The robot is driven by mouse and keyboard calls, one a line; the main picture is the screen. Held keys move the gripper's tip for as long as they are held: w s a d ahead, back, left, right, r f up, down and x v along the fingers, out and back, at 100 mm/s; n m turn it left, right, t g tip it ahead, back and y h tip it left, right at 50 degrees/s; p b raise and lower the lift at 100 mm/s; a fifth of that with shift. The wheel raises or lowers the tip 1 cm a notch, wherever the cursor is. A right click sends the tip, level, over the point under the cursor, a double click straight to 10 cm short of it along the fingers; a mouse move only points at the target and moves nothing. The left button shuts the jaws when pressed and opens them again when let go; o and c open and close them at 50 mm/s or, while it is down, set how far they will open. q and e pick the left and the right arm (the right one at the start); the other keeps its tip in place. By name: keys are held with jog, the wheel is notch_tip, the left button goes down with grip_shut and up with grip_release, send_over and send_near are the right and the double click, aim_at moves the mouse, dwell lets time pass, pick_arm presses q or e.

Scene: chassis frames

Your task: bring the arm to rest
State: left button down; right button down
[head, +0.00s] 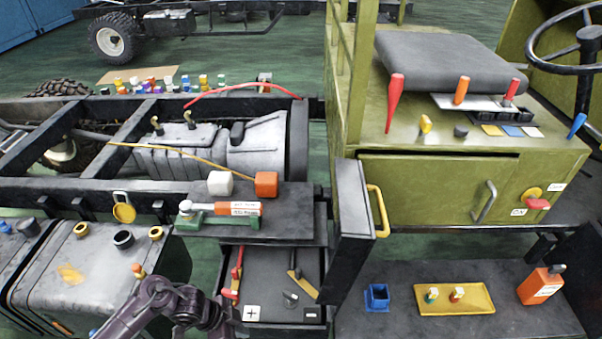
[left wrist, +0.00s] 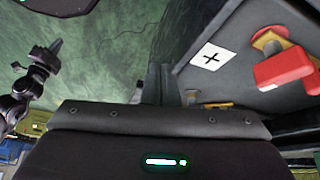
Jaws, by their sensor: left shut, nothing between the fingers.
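My left arm comes in at the bottom left of the head view, over the grey tank. Its left gripper (head: 218,318) is low beside the left edge of the open black drawer (head: 285,255). In the left wrist view the gripper's fingers (left wrist: 160,84) are together, with nothing between them. The plate with a plus sign (left wrist: 211,57) and a red-handled part (left wrist: 285,70) lie to their right, apart from them. My right gripper is not in view.
The open cabinet door (head: 352,215) stands right of the drawer. A grey tank (head: 75,265) is on the left. A shelf (head: 390,318) at the right holds a blue cup (head: 377,298) and a yellow tray (head: 425,304). Green floor shows in the left wrist view.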

pick_arm(q)
jog(key=s+a+f+n+t, duration=0.1)
jog(key=s+f+n, duration=0.2)
jog(key=f, duration=0.3)
jog(key=s+a+f+n+y, duration=0.1)
jog(key=s+f+n, duration=0.15)
jog(key=f, duration=0.35)
jog(key=s+a+f+n+t, duration=0.1)
jog(key=s+f+n, duration=0.2)
jog(key=f, duration=0.3)
jog(key=s+a+f+n+y, duration=0.1)
jog(key=s+f, duration=0.2)
jog(key=s, duration=0.4)
jog(key=s+a+f+n+g+y, duration=0.1)
jog(key=s+a+f+y, duration=0.1)
jog(key=s, duration=0.6)
jog(key=s+a+f+n+y, duration=0.1)
jog(key=s+f+n, duration=0.1)
jog(key=s+f, duration=0.3)
jog(key=s, duration=0.3)
jog(key=shift+s+a+g, duration=0.15)
jog(key=shift+a+g, duration=0.2)
jog(key=shift+g, duration=0.05)
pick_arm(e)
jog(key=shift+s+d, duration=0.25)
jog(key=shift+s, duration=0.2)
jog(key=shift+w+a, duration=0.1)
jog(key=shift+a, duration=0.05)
